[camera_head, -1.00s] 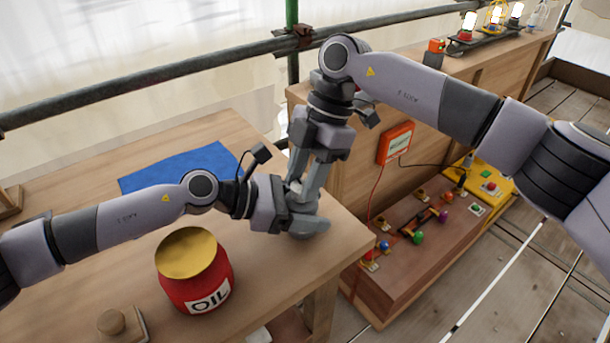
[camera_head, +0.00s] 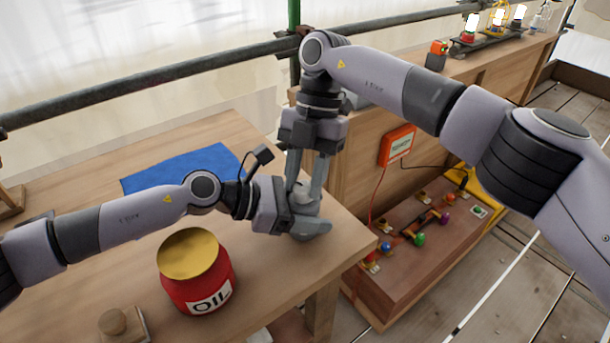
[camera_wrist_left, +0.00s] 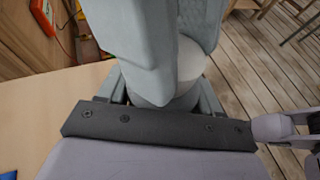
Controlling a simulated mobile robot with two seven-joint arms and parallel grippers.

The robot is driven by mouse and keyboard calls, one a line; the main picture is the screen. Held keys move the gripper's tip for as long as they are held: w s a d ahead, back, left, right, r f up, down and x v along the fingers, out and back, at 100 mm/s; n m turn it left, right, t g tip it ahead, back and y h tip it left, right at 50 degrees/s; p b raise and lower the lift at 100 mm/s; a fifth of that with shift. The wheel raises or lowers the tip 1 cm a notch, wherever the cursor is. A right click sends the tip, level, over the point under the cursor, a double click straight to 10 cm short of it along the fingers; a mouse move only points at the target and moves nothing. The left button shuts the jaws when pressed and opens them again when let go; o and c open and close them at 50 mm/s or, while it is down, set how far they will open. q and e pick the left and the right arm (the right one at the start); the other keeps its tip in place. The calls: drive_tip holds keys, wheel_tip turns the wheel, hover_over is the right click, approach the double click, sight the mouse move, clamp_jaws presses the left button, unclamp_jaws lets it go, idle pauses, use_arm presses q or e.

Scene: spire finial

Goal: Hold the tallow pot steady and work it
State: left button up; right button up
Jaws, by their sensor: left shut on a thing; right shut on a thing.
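The tallow pot (camera_head: 304,194) is a small pale grey thing near the table's right edge, mostly hidden by my grippers in the head view. My left gripper (camera_head: 312,228) reaches in from the left and is shut on it low down. My right gripper (camera_head: 304,187) comes down from above, its fingers upright, and is shut at the pot's top; which part it grips is hidden. In the left wrist view, the pot's rounded pale side (camera_wrist_left: 191,62) shows between and behind the grey fingers.
A red oil tin (camera_head: 197,275) with a gold lid stands in front of my left arm. A blue cloth (camera_head: 180,170) lies behind it. A wooden block with a knob (camera_head: 113,322) sits at the front. A panel with coloured knobs (camera_head: 415,240) is to the right, below an orange box (camera_head: 397,145).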

drive_tip(key=o, duration=1.1)
drive_tip(key=shift+c, duration=0.2)
